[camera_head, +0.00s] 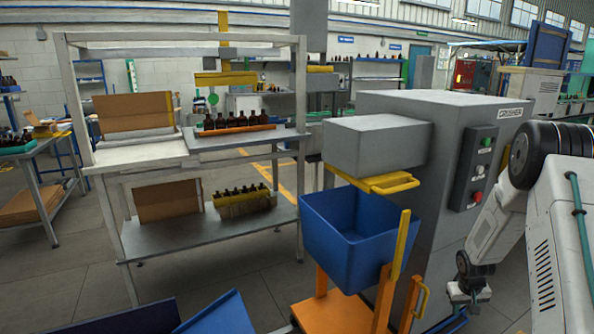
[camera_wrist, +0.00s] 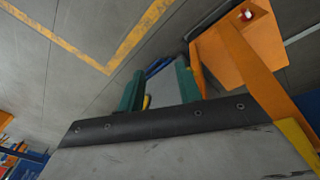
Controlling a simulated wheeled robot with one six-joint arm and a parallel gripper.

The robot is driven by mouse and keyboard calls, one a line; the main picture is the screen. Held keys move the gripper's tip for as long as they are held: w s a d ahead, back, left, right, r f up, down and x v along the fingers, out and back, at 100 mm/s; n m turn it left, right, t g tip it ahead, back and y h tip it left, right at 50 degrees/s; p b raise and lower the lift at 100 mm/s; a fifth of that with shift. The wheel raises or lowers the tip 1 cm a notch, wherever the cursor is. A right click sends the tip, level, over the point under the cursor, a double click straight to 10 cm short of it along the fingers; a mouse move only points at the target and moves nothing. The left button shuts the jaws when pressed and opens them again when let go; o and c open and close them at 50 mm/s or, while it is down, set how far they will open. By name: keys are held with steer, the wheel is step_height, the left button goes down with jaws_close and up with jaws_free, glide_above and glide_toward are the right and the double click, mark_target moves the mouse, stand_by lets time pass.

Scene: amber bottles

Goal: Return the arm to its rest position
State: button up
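My arm (camera_head: 500,215) is at the right of the head view, in front of the crusher, and bends downward. Its end is low near the bottom edge, where the gripper's fingers are hard to make out. In the wrist view my gripper (camera_wrist: 159,88) shows two green fingers standing apart, with nothing held between them. Floor and a small blue and yellow shape show beyond the gap. Amber bottles (camera_head: 238,122) stand in a row on an orange tray on the rack, away from my gripper. More bottles (camera_head: 241,192) stand in a box on the lower shelf.
The grey crusher (camera_head: 440,120) stands close beside my arm. A blue bin (camera_head: 345,240) sits on an orange cart (camera_head: 330,312) left of the arm; orange cart parts show in the wrist view (camera_wrist: 240,55). The metal rack (camera_head: 215,236) is farther left. Floor is clear between rack and bin.

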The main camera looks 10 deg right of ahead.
steer(key=s+a+r+g, duration=0.1)
steer(key=s+a+r, duration=0.25)
steer(key=r, duration=0.35)
steer(key=s+a+r+g, duration=0.1)
steer(key=s+a+r, duration=0.25)
steer(key=r, duration=0.35)
steer(key=s+a+r+n+t+y, duration=0.2)
steer(key=s+a+r, duration=2.3)
steer(key=s, duration=0.2)
steer(key=shift+r, duration=0.1)
